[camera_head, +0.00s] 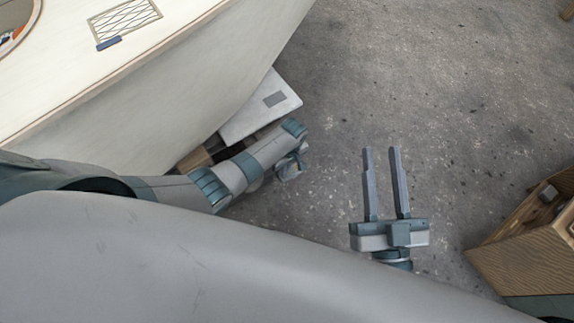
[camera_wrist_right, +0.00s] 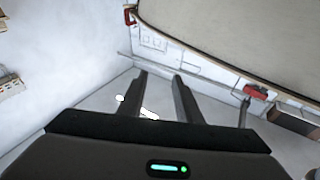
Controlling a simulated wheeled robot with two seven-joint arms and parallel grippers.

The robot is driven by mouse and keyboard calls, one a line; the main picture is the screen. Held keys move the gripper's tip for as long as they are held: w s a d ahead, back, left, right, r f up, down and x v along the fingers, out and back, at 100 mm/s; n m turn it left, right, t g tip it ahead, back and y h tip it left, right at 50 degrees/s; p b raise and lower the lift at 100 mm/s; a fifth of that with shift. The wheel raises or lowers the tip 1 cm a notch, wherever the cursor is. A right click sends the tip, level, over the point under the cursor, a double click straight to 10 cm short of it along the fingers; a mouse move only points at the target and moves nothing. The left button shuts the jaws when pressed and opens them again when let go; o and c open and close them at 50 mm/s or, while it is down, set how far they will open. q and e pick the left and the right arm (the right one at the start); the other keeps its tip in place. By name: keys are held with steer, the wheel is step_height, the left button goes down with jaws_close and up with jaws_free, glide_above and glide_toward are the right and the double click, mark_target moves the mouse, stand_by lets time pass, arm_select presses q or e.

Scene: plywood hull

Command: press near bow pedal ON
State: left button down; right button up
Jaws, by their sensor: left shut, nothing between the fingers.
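A white slab (camera_head: 250,115) with a dark grey rectangle on its top shows beside the hull in the head view. It may be the near bow pedal, but I cannot tell, nor whether it is on or off. My left gripper (camera_head: 291,168) is at the end of the left arm, just below and right of the slab. It points away and downward, and its fingers are mostly hidden; it is shut and empty. My right gripper (camera_head: 383,155) is open and empty above the bare floor, right of the left one. Its two fingers (camera_wrist_right: 160,88) are also apart in the right wrist view.
The pale plywood hull (camera_head: 190,95) fills the upper left, with a mesh hatch (camera_head: 124,22) on its deck. A wooden crate (camera_head: 510,258) stands at the lower right. The concrete floor (camera_head: 430,80) between them is clear. Brownish blocks (camera_head: 196,158) lie under the hull's edge.

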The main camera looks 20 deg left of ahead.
mark_target(278, 177)
arm_select(q)
steer(key=shift+s+a+t+h+p, duration=0.15)
steer(key=shift+s+t+h+p, duration=0.2)
steer(key=shift+p, duration=0.4)
steer(key=shift+s+a+f+t+h+p, duration=0.2)
steer(key=shift+f+t+h+p, duration=0.2)
steer(key=shift+p, duration=0.35)
steer(key=shift+t, duration=0.25)
steer(key=shift+s+a+f+p, duration=0.15)
steer(key=shift+p, duration=0.25)
steer(key=shift+s+a+f+p, duration=0.2)
steer(key=shift+s+f+p, duration=0.05)
steer(key=shift+f+p, duration=0.1)
steer(key=shift+s+a+f, duration=0.1)
steer(key=shift+f, duration=0.1)
arm_select(e)
steer(key=s+d+f+g+h, duration=0.1)
steer(key=d+f+g, duration=0.1)
steer(key=f+g, duration=0.3)
steer(key=s+d+f+g+h, duration=0.2)
steer(key=f+g, duration=0.3)
steer(key=f, duration=0.5)
steer(key=shift+d+f+m, duration=0.15)
steer(key=shift+f+m, duration=0.15)
arm_select(q)
steer(key=shift+s, duration=0.1)
arm_select(e)
steer(key=shift+f, duration=0.1)
